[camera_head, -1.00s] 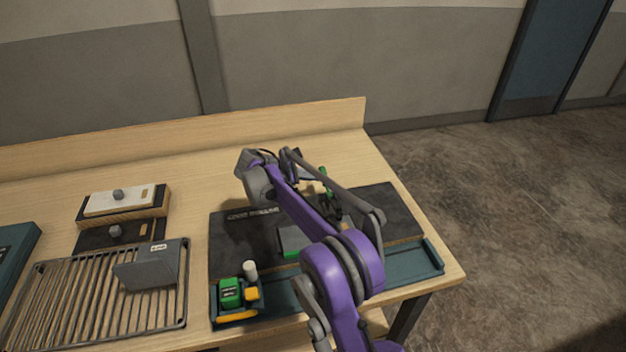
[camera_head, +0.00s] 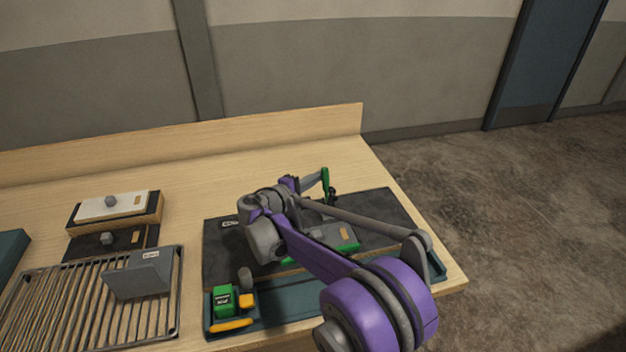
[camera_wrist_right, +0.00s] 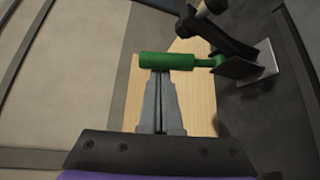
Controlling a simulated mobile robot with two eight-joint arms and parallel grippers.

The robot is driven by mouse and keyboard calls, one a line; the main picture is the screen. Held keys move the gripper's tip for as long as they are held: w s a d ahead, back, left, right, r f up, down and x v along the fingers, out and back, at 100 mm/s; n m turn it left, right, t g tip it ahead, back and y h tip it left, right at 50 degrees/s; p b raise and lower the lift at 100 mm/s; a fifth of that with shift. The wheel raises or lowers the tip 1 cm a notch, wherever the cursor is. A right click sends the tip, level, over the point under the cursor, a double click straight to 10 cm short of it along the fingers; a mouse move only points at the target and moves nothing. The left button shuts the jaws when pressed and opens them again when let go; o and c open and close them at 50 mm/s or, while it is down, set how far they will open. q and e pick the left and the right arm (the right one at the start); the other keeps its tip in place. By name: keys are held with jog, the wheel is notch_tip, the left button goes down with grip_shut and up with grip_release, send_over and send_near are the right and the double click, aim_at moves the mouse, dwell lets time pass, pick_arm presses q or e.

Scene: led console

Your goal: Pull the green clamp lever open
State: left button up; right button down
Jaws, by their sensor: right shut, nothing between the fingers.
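The green clamp lever (camera_head: 325,179) stands upright at the back right of the dark mat, over a small black clamp body (camera_head: 333,195). In the right wrist view the green handle (camera_wrist_right: 167,61) lies across the picture, joined to dark clamp links (camera_wrist_right: 225,35) at right. My right gripper (camera_wrist_right: 160,75) is shut with nothing between its fingers. Its fingertips are at the handle's near side, touching it or very close; I cannot tell which. In the head view the right gripper (camera_head: 318,178) reaches the lever from the left. My left gripper is not in view.
A grey box with a green edge (camera_head: 335,232) lies on the dark mat (camera_head: 385,208), partly behind my right arm. A teal tray (camera_head: 285,303) with green and yellow items runs along the front. A wire rack (camera_head: 55,300) and blocks (camera_head: 115,207) are at left.

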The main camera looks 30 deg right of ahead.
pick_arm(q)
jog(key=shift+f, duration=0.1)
pick_arm(e)
jog(key=shift+s+a+r, duration=0.15)
jog(key=shift+s, duration=0.25)
dwell(0.4)
